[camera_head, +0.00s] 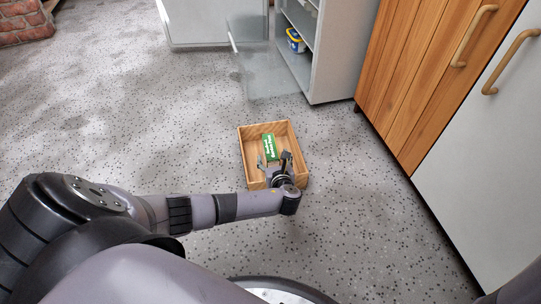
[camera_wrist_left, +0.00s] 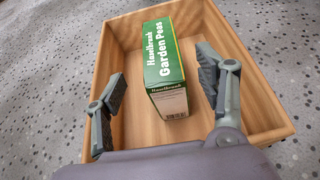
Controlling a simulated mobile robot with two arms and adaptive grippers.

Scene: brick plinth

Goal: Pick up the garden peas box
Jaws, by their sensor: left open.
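The garden peas box (camera_head: 269,146) is green and stands inside an open wooden crate (camera_head: 248,133) on the floor. In the left wrist view the garden peas box (camera_wrist_left: 163,55) shows its green labelled top and a pale printed side, with the wooden crate (camera_wrist_left: 255,85) around it. My left gripper (camera_head: 273,160) reaches over the near part of the crate. In the wrist view the left gripper (camera_wrist_left: 163,80) is open, with one finger on each side of the box and a gap on both sides. My right gripper is not in view.
A grey cabinet (camera_head: 345,50) with open shelves and a glass door (camera_head: 262,60) stands behind the crate. Wooden cupboards (camera_head: 420,70) line the right. Speckled floor left of the crate is clear.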

